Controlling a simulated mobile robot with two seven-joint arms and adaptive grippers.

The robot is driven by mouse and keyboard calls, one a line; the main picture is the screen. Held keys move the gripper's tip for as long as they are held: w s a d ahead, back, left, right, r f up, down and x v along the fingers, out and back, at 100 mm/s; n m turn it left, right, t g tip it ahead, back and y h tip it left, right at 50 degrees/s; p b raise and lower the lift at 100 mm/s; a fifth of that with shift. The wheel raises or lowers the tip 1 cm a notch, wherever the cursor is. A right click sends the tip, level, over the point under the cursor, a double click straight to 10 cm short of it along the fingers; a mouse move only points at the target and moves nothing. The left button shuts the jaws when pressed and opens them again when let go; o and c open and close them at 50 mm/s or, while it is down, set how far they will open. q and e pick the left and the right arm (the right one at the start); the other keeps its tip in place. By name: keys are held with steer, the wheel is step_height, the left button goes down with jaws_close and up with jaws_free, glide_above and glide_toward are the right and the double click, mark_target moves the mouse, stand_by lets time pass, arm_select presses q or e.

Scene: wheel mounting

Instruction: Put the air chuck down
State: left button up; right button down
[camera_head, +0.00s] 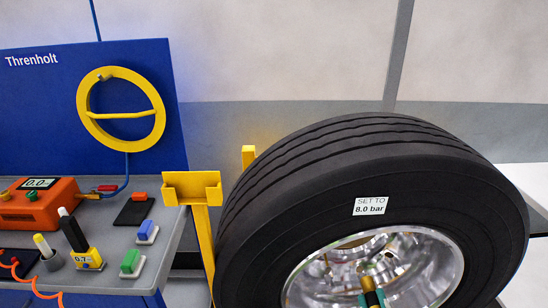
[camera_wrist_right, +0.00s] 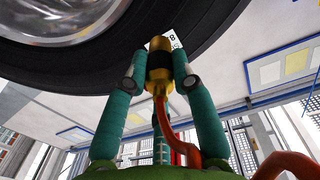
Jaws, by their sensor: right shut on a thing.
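My right gripper (camera_wrist_right: 158,75) has teal fingers shut on the air chuck (camera_wrist_right: 159,60), a brass-coloured piece with a dark band and an orange hose running back from it. In the head view the right gripper (camera_head: 373,298) shows only at the bottom edge, in front of the wheel's rim, with the small dark-and-brass chuck (camera_head: 367,284) at its tip. Whether the chuck touches the wheel I cannot tell. The big black tyre (camera_head: 290,215) stands upright with a shiny metal rim (camera_head: 440,265) and a label reading "SET TO 8.0 bar" (camera_head: 370,206). My left gripper is not in view.
A grey bench (camera_head: 170,235) at left carries an orange box (camera_head: 40,205) with a 0.0 display, a black-and-yellow tool (camera_head: 85,255), a pen cup and small coloured blocks. A yellow ring (camera_head: 85,115) hangs on the blue panel.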

stand_by(0.3)
steer(key=w+a+r+n+g+y, duration=0.1)
steer(key=a+r+n+g+y, duration=0.1)
steer(key=a+n+g+y, duration=0.3)
steer(key=a+r+n+g+y, duration=0.2)
steer(key=a+n+g+y, duration=0.2)
steer(key=a+n+y, duration=0.3)
steer(key=shift+w+a+r+n+g+y, duration=0.3)
steer(key=shift+w+a+g+y, duration=0.1)
steer(key=shift+a+y, duration=1.65)
